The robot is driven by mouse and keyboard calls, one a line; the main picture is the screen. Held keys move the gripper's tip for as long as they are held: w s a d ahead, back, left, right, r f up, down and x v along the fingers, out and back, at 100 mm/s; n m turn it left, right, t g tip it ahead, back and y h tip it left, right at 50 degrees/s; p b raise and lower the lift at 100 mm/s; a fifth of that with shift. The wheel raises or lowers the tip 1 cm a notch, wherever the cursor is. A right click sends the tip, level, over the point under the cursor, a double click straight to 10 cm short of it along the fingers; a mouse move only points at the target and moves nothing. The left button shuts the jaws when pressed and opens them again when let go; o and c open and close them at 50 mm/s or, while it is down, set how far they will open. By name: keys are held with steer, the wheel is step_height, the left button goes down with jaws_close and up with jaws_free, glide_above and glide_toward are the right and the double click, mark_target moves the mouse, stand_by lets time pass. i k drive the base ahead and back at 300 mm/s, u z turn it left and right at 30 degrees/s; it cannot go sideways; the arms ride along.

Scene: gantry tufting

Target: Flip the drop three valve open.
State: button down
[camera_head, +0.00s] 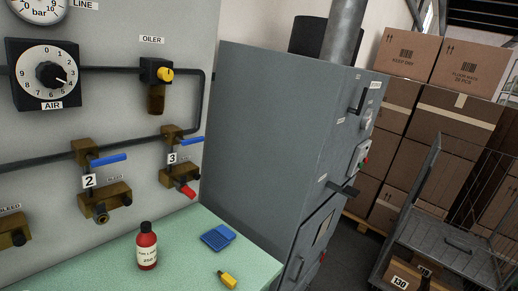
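The drop three valve (172,136) is a brass body on the grey wall panel at centre left, with a plate numbered 3 (171,158) just below it. Its blue lever (190,141) points out to the right, across the short vertical drop. Below it hangs a brass fitting (172,178) with a red-ended part (186,191). My gripper is not in view, and nothing touches the lever.
The drop two valve (86,151) has a similar blue lever to the left. A grey cabinet (265,120) stands close right of the panel.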

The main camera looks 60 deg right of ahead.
mark_target(183, 141)
steer(key=z, duration=0.9)
steer(key=k, duration=0.9)
steer(key=z, duration=0.15)
steer(key=i, duration=0.9)
steer(key=u, duration=0.1)
steer(key=k, duration=0.65)
steer(key=u, duration=0.3)
steer(key=i, duration=0.45)
steer(key=u, duration=0.1)
